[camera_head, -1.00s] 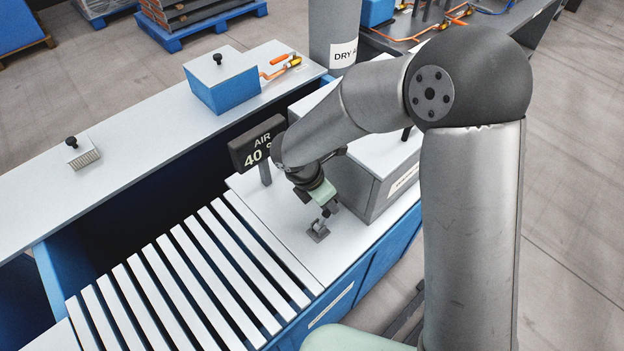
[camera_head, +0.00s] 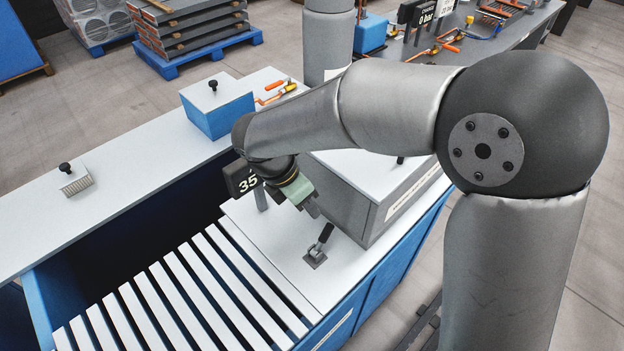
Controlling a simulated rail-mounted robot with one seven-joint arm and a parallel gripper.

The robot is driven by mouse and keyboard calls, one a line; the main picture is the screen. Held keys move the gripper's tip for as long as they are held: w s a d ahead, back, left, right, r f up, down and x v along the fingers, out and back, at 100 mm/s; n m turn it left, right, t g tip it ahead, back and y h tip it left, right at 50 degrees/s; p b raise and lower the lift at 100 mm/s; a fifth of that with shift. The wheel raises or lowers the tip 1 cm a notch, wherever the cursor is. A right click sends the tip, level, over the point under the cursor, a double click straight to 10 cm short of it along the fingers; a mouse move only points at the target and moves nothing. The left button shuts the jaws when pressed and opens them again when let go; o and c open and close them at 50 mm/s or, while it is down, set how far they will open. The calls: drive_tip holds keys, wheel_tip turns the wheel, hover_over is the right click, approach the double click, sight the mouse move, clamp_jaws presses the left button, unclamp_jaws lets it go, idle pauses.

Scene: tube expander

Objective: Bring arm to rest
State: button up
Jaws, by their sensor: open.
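My gripper (camera_head: 312,208) hangs at the end of my bent arm (camera_head: 388,105), over the white worktop (camera_head: 275,225). It is small in the view, and its fingers point down and to the right. They appear empty and apart from the small dark lever (camera_head: 321,242), which stands tilted on its base plate just below and to the right of them. My arm crosses the upper right of the view.
A dark display (camera_head: 240,180) reading 35, partly hidden, stands close behind my wrist. A grey box (camera_head: 385,190) with a white lid stands right of my gripper. White slats (camera_head: 185,295) lie at front left. A blue bin (camera_head: 218,110) sits farther back.

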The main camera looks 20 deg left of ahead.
drive_tip(key=s+d+r+m+g, duration=0.1)
drive_tip(key=d+r+m, duration=0.1)
drive_tip(key=d+m, duration=0.65)
drive_tip(key=s+d+r+m+g, duration=0.1)
drive_tip(key=s+d+r+m, duration=0.15)
drive_tip(key=d+m, duration=0.65)
drive_tip(key=s+d+m+y, duration=0.3)
drive_tip(key=s+d+m, duration=0.5)
drive_tip(key=d+m, duration=0.3)
drive_tip(key=shift+d+t, duration=0.3)
drive_tip(key=shift+d, duration=0.55)
drive_tip(key=shift+f, duration=0.1)
